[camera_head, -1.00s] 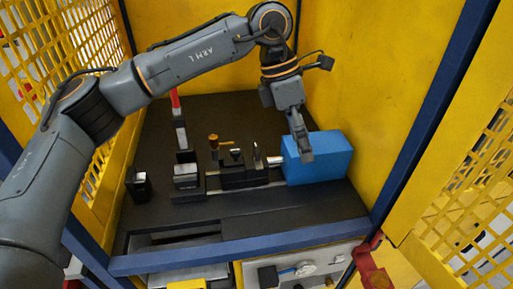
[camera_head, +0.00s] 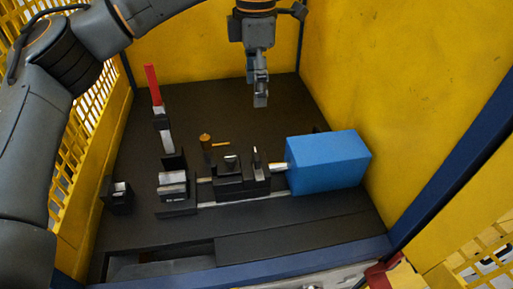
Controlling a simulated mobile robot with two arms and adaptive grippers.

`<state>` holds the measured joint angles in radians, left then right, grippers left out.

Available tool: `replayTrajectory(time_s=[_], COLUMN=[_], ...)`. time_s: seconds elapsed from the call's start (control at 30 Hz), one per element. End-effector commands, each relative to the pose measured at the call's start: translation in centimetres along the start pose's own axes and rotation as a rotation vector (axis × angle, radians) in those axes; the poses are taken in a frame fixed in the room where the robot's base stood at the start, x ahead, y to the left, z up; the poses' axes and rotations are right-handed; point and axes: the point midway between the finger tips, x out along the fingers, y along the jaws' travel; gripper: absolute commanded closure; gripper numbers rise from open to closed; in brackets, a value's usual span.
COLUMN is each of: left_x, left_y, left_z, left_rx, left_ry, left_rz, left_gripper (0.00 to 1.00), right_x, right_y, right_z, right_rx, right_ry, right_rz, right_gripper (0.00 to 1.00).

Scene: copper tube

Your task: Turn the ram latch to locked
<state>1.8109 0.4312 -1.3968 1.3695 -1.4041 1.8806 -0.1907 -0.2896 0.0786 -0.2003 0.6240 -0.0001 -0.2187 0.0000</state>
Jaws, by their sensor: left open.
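A small brass-coloured post with a short sideways handle (camera_head: 207,143) stands behind the slide rail; it looks like the ram latch, but no label shows. Its handle points right. A blue block (camera_head: 325,162) sits at the right end of the rail, with a silver rod (camera_head: 280,166) coming out of its left face. My left gripper (camera_head: 261,99) hangs pointing down over the back of the dark table, open and empty. It is to the right of and behind the brass handle, apart from it and from the blue block. My right gripper is not in view.
A black tool carriage (camera_head: 238,181) sits mid-rail, with a black and silver block (camera_head: 175,187) to its left. A tall red-topped lever (camera_head: 153,86) rises behind that block. A small black block (camera_head: 120,197) is at far left. Yellow walls enclose the table (camera_head: 270,225).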

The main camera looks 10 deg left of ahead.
Motion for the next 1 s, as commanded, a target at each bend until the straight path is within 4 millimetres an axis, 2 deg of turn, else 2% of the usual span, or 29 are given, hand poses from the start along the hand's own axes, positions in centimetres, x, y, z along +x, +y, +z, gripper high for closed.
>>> replayTrajectory(time_s=[0.03, 0.33, 0.57, 0.77, 0.87, 1.0], left_x=[1.1, 4.5, 6.8, 7.6, 8.8, 11.6], left_y=[0.0, 0.0, 0.0, 0.0, 0.0, 0.0], left_z=[0.0, 0.0, 0.0, 0.0, 0.0, 0.0], left_rx=[0.000, 0.001, 0.001, 0.000, 0.000, 0.001], left_ry=[0.000, -0.001, -0.001, 0.001, 0.001, 0.002], left_rz=[0.000, 0.000, 0.000, -0.001, -0.003, -0.003], left_gripper=[0.29, 0.29, 0.29, 0.29, 0.29, 0.29], right_x=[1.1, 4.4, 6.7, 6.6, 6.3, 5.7], right_y=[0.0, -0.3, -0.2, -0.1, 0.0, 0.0], right_z=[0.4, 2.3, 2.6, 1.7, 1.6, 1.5], right_rx=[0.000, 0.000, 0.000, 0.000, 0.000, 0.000], right_ry=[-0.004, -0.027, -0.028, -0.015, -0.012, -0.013], right_rz=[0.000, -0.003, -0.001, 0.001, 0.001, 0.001], right_gripper=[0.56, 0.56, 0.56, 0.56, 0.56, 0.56])
